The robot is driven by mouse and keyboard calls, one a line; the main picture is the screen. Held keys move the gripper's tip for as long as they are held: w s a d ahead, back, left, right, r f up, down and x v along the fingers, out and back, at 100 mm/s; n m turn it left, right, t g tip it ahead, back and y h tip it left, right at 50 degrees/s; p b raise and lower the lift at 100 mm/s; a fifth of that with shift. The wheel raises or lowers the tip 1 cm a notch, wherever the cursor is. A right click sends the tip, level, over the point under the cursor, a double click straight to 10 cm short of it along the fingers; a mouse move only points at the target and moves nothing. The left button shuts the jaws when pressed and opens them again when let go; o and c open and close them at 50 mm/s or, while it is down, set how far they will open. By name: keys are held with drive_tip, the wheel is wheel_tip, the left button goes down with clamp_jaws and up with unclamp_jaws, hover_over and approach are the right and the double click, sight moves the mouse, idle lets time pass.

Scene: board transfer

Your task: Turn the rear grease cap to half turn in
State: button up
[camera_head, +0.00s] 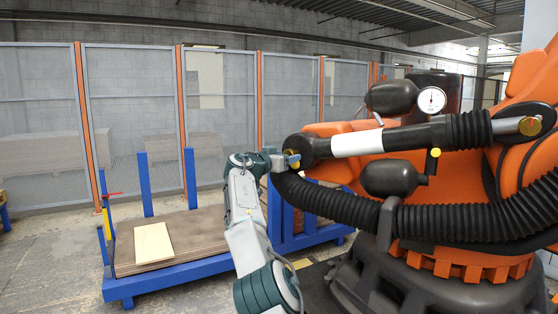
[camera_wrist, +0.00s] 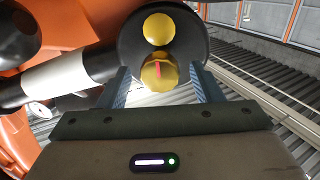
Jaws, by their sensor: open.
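A brass-yellow faceted cap (camera_wrist: 158,76) with a red mark on its face shows in the wrist view, on the round black end of a cylinder on the orange machine. My gripper (camera_wrist: 163,82) is open, with one blue-grey finger on each side of this cap; I see gaps and cannot tell any contact. A round yellow disc (camera_wrist: 158,29) sits just above the cap. In the head view my gripper (camera_head: 283,160) is at the cylinder's left end, beside a small brass part (camera_head: 293,161). Which cap is called rear is not shown.
The black cylinder with a white band (camera_head: 357,142) runs right from my gripper. A gauge (camera_head: 431,100), black bulbs and a thick ribbed hose (camera_head: 345,208) crowd around it. A blue cart (camera_head: 180,267) with a pale board (camera_head: 153,243) stands left. Mesh fencing (camera_head: 130,120) is behind.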

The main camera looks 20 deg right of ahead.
drive_tip(key=b+v, duration=0.7)
drive_tip(key=v, duration=0.6)
drive_tip(key=shift+s+a, duration=0.15)
drive_tip(key=shift+a, duration=0.2)
drive_tip(key=s+d+f+g+y+p, duration=0.1)
drive_tip(key=s+d+g+y+p, duration=0.3)
drive_tip(key=d, duration=0.5)
drive_tip(key=s+d+f+n+y+p, duration=0.2)
drive_tip(key=s+f+n+y+p, duration=0.15)
drive_tip(key=s+p, duration=0.4)
drive_tip(key=s+a+f+n+g+y+p, duration=0.1)
drive_tip(key=s+a+p, duration=0.3)
drive_tip(key=s, duration=0.7)
drive_tip(key=s+a+f+n+g+y+p, duration=0.1)
drive_tip(key=s+a+f+n+y+p, duration=0.2)
drive_tip(key=s+a, duration=0.3)
drive_tip(key=s+a+f+n+g+y+p, duration=0.1)
drive_tip(key=s+a+p, duration=0.4)
drive_tip(key=s, duration=1.2)
drive_tip(key=shift+f+n+y+p, duration=0.55)
drive_tip(key=shift+f+n+y, duration=0.1)
drive_tip(key=shift+n+y, duration=0.55)
drive_tip(key=shift+s+a+f+g, duration=0.15)
drive_tip(key=shift+a+f+g, duration=0.05)
drive_tip(key=shift+f+g, duration=0.1)
drive_tip(key=shift+c, duration=0.2)
